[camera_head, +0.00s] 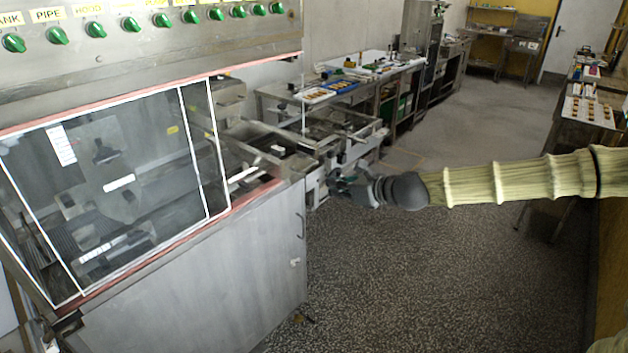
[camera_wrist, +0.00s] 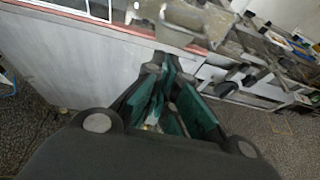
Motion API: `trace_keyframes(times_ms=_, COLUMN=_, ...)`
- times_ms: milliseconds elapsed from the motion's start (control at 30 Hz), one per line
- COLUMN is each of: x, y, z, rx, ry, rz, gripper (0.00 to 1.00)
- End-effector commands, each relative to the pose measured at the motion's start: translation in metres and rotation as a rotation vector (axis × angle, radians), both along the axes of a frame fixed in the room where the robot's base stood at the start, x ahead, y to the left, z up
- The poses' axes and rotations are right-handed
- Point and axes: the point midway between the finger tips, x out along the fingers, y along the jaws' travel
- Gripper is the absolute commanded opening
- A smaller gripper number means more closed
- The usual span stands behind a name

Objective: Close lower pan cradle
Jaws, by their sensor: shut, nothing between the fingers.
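The enrober machine (camera_head: 200,260) stands at the left, with a metal frame (camera_head: 316,182) at its right end. I cannot tell for certain which part is the lower pan cradle or how far it is open. My gripper (camera_head: 338,184) is beside this end frame, at the end of my arm reaching in from the right. In the wrist view my gripper (camera_wrist: 166,66) shows dark fingers with green inner faces. It is shut and empty, close to the machine's corner. I cannot tell whether the fingertips touch the metal; the gripper hides part of the frame.
A clear guard window (camera_head: 130,175) covers the machine's front, below a panel of green knobs (camera_head: 160,20). A conveyor table with trays (camera_head: 345,85) runs behind. Another table (camera_head: 590,110) stands at the right. The speckled floor (camera_head: 420,280) in front is free.

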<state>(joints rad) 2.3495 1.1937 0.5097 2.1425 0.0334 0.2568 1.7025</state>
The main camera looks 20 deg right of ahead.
Motion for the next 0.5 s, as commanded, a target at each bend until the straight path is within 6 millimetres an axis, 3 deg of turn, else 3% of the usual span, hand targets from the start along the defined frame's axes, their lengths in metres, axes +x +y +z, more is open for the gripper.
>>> trace_keyframes(times_ms=500, x=0.029, y=0.017, z=-0.015, rx=0.0, ry=0.003, rz=0.001, gripper=0.0)
